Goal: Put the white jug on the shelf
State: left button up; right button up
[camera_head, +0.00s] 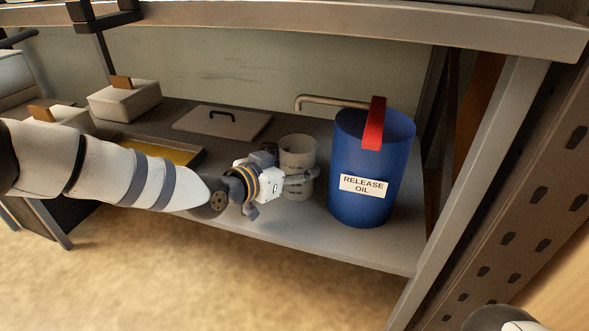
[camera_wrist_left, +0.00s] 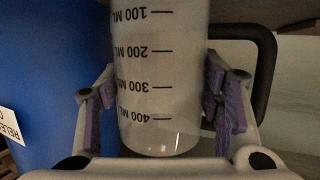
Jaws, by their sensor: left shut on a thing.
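The white jug (camera_head: 298,155) is an upright beaker-like cup on or just above the grey shelf (camera_head: 340,240), left of the blue drum; I cannot tell whether it touches. In the left wrist view the jug (camera_wrist_left: 162,80) fills the middle, with dark marks from 100 to 400 ML appearing upside down and a dark handle (camera_wrist_left: 268,75) at the right. My left gripper (camera_head: 303,178) is shut on the jug, with its purple-padded fingers (camera_wrist_left: 165,115) on both sides.
A flat lid (camera_head: 222,122), a yellow-bottomed tray (camera_head: 160,150) and boxes (camera_head: 125,103) are to the left. A beam (camera_head: 350,25) runs above; a post (camera_head: 480,190) stands right.

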pick_arm(q)
jog(key=shift+f, duration=0.1)
jog(key=o, duration=1.2)
jog(key=shift+s+a+r, duration=0.1)
jog(key=shift+r, duration=0.25)
jog(key=p+v, duration=0.4)
jog(key=v, duration=0.7)
jog(key=shift+s+a+p, duration=0.25)
jog(key=shift+s+p, duration=0.05)
jog(key=shift+p, duration=0.05)
pick_arm(e)
jog(key=shift+t, duration=0.4)
jog(key=r, duration=0.1)
jog(key=w+r, duration=0.1)
jog(key=r, duration=0.2)
jog(key=shift+w+d, duration=0.15)
jog(key=shift+w, duration=0.1)
